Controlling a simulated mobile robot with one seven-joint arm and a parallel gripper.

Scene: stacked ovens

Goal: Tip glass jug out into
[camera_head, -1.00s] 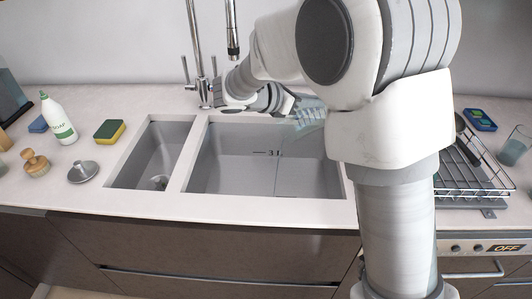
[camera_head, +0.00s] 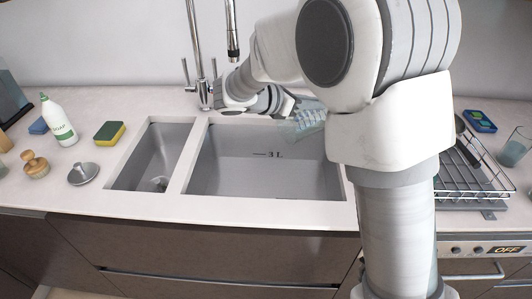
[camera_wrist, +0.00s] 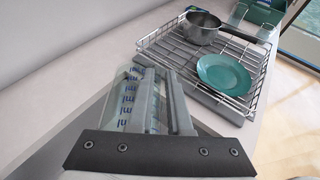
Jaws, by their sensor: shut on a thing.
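The clear glass jug (camera_head: 310,117) is in my gripper (camera_head: 288,104), above the back right part of the large sink basin (camera_head: 255,178). It looks tilted, with its lower end toward the left over the basin; my arm hides part of it. In the wrist view my gripper (camera_wrist: 160,105) is shut on the jug (camera_wrist: 134,112), which carries blue "ml" markings. The basin has a "3 L" mark on its back wall. I see no clear stream from the jug, and its contents are hard to make out.
A small basin (camera_head: 155,158) lies left of the large one, with the tap (camera_head: 203,85) behind. Soap bottle (camera_head: 58,122), sponge (camera_head: 109,132) and brush (camera_head: 36,165) stand at left. A wire rack (camera_wrist: 190,62) holds a pot (camera_wrist: 198,27) and teal plate (camera_wrist: 225,72).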

